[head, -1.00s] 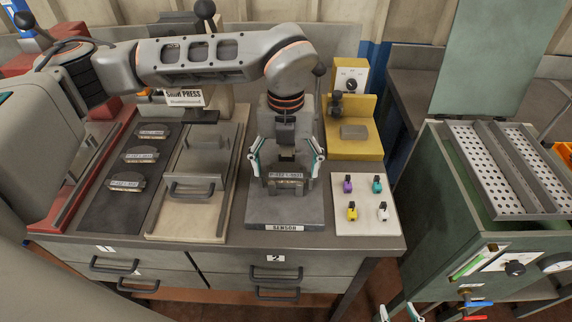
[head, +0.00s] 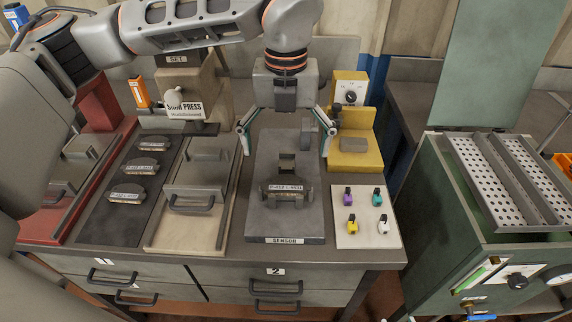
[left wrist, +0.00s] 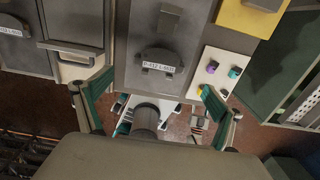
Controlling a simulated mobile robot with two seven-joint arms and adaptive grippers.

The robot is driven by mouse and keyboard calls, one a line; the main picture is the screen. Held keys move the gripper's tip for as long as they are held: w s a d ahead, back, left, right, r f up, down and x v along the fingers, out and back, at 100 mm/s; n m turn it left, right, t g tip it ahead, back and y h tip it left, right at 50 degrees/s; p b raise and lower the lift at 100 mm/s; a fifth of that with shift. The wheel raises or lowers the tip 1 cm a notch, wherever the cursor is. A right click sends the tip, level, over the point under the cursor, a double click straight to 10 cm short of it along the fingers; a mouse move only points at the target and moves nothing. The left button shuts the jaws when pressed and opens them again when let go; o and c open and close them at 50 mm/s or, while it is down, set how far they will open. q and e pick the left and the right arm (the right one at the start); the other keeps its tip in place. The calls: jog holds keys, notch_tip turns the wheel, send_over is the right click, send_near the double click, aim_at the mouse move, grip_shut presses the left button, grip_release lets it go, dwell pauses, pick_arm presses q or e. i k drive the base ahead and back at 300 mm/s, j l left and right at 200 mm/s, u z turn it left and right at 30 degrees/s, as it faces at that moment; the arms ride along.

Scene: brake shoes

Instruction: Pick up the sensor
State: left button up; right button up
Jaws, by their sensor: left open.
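A dark grey block labelled SENSOR (head: 283,228) stands on the bench. A labelled dark piece (head: 286,190) sits across it, and it also shows in the left wrist view (left wrist: 158,58). Small coloured pieces stand on a white board to the right: purple (head: 348,200), teal (head: 377,200), yellow (head: 351,228) and white (head: 382,228). I cannot tell which thing is the sensor. My left gripper (head: 286,140) is open and empty, with spread fingers above the back of the block, apart from the labelled piece. Of my right gripper, only a pale tip may show at the bottom edge.
A black mat (head: 102,221) with labelled pieces and a pale tray with a handle (head: 157,235) lie left of the block. A yellow fixture (head: 352,158) stands behind the white board (head: 345,241). A green cabinet (head: 450,235) stands to the right.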

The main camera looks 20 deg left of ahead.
aim_at(384, 228)
jog(key=k, duration=1)
